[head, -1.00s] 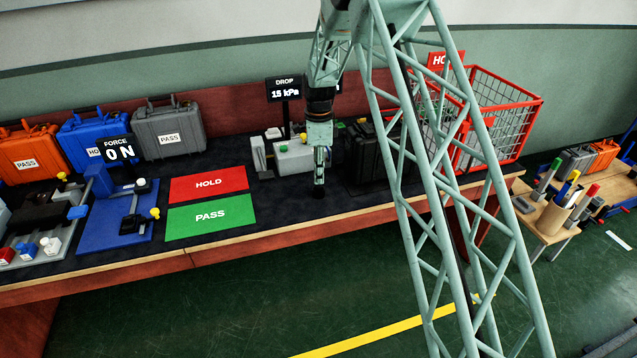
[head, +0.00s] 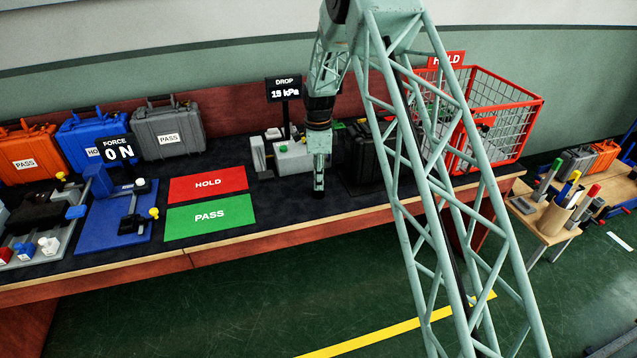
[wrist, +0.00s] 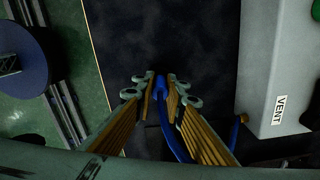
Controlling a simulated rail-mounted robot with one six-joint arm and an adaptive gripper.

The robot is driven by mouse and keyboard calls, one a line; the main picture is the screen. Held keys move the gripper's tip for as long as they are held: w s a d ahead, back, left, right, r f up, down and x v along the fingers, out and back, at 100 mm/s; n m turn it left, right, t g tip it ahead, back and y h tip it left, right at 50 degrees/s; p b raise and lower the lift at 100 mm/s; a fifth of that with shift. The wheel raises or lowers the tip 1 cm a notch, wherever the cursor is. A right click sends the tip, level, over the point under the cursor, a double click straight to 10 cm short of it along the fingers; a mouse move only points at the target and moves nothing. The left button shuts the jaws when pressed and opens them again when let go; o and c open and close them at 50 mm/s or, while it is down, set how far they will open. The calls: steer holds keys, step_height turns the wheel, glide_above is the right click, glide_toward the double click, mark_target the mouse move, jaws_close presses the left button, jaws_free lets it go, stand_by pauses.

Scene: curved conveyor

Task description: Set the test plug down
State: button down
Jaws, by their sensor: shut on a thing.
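The test plug, a blue piece (wrist: 160,86) with a blue hose trailing from it, sits between the fingertips of my gripper (wrist: 160,98) in the wrist view. The fingers are shut on it. In the head view my gripper (head: 318,190) points straight down at the dark bench top, just in front of the grey test unit (head: 296,158). The plug is too small to make out there. I cannot tell whether it touches the bench.
The grey unit's side with a VENT label (wrist: 280,108) is close on the right in the wrist view. A black case (head: 368,155) stands right of my gripper. Red HOLD (head: 208,184) and green PASS (head: 209,217) mats lie to the left. Dark bench top around the plug is clear.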

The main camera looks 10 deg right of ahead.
steer(key=shift+f, duration=0.1)
steer(key=c, duration=2.6)
jaws_free()
steer(key=shift+c, duration=0.2)
step_height(320, 180, up, 11)
steer(key=shift+r+p, duration=0.1)
steer(key=shift+p, duration=0.85)
steer(key=shift+r, duration=0.5)
steer(key=shift+r, duration=0.1)
